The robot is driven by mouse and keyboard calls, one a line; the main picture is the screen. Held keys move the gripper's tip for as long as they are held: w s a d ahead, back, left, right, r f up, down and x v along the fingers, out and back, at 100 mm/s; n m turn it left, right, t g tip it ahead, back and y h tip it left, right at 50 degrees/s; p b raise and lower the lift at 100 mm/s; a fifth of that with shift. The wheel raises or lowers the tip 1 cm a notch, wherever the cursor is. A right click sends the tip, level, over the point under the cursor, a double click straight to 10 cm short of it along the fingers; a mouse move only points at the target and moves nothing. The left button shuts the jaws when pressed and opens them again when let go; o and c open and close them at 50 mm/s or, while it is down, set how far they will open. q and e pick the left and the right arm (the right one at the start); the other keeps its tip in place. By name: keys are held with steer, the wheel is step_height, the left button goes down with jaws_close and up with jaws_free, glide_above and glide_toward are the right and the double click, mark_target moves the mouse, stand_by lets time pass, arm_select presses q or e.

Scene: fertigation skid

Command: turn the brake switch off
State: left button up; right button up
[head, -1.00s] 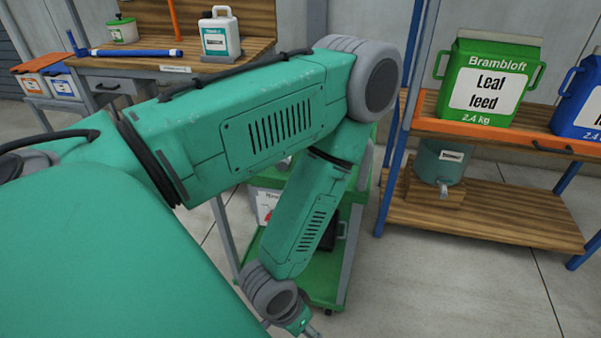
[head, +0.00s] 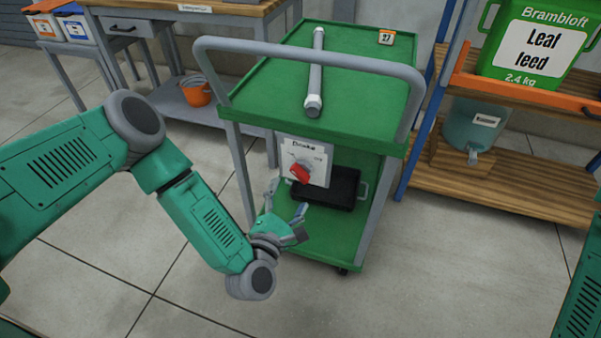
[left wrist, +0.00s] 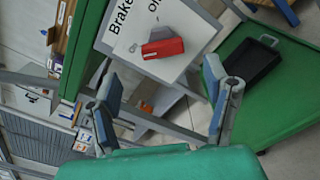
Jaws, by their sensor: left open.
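The brake switch is a red rotary knob (head: 300,173) on a white panel (head: 320,173) labelled "Brake", fixed below the top tray of a green trolley. In the left wrist view the red knob (left wrist: 163,47) stands out from the tilted white panel (left wrist: 190,22); the small position markings are only partly legible. My left gripper (head: 288,199) is open and empty, just below and left of the panel in the head view. Its fingers (left wrist: 160,70) straddle the knob's place in the wrist picture, with no contact visible. My right gripper is out of view.
The trolley's grey handle (head: 310,55) arches in front of its top tray, which holds a grey pipe (head: 316,70). A black tray (head: 335,190) sits on the lower shelf. A wooden shelf (head: 500,190) stands right, a workbench (head: 215,10) behind left. The floor in front is clear.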

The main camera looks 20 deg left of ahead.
mark_target(301, 177)
arm_select(q)
steer(key=w, duration=0.5)
steer(key=w+d+b, duration=0.1)
steer(key=w, duration=0.1)
steer(key=shift+w, duration=0.35)
steer(key=shift+w+a, duration=0.1)
steer(key=shift+w, duration=0.35)
steer(key=c, duration=1.2)
